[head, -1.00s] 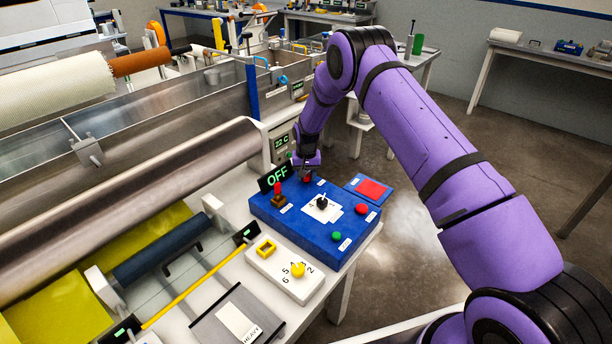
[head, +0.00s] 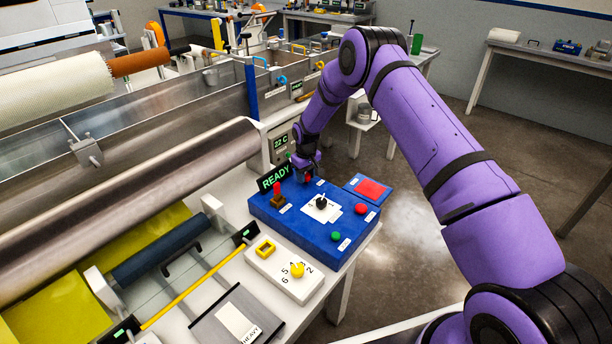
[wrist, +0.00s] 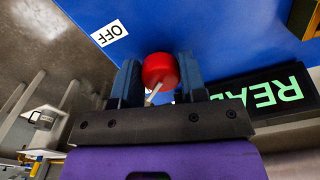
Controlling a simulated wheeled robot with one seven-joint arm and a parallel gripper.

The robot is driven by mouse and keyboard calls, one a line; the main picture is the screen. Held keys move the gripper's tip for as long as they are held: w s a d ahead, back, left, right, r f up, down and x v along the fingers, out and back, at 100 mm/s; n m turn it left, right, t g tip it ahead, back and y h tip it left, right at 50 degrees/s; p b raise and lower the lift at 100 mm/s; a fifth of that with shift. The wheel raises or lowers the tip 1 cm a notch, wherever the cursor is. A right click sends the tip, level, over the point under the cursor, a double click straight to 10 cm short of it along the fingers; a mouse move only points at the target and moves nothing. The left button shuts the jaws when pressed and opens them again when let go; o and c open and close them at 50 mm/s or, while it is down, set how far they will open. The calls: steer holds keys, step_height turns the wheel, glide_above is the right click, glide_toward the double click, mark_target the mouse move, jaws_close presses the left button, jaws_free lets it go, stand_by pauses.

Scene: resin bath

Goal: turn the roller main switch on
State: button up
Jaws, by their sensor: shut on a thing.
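The roller main switch is a red knob (wrist: 160,70) at the far corner of the blue control box (head: 300,225). A white OFF label (wrist: 110,33) lies beside it on the blue top in the wrist view. My gripper (head: 305,172) is over that corner of the box. In the wrist view its two dark fingers (wrist: 160,82) stand on either side of the red knob and are shut on it. A pale pointer shows below the knob. The small display (head: 275,178) behind the box reads READY in green. The knob is mostly hidden in the head view.
The box also carries a red-topped brown lever (head: 278,195), a black selector (head: 321,202), a red button (head: 361,209) and a green button (head: 336,236). A white panel with a yellow knob (head: 297,270) sits in front. Steel rollers and troughs fill the left.

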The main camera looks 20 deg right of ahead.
stand_by(0.3)
steer(key=o, duration=0.9)
steer(key=shift+o, duration=0.2)
steer(key=shift+r, duration=0.1)
step_height(320, 180, up, 11)
steer(key=shift+f, duration=0.2)
steer(key=shift+r, duration=0.1)
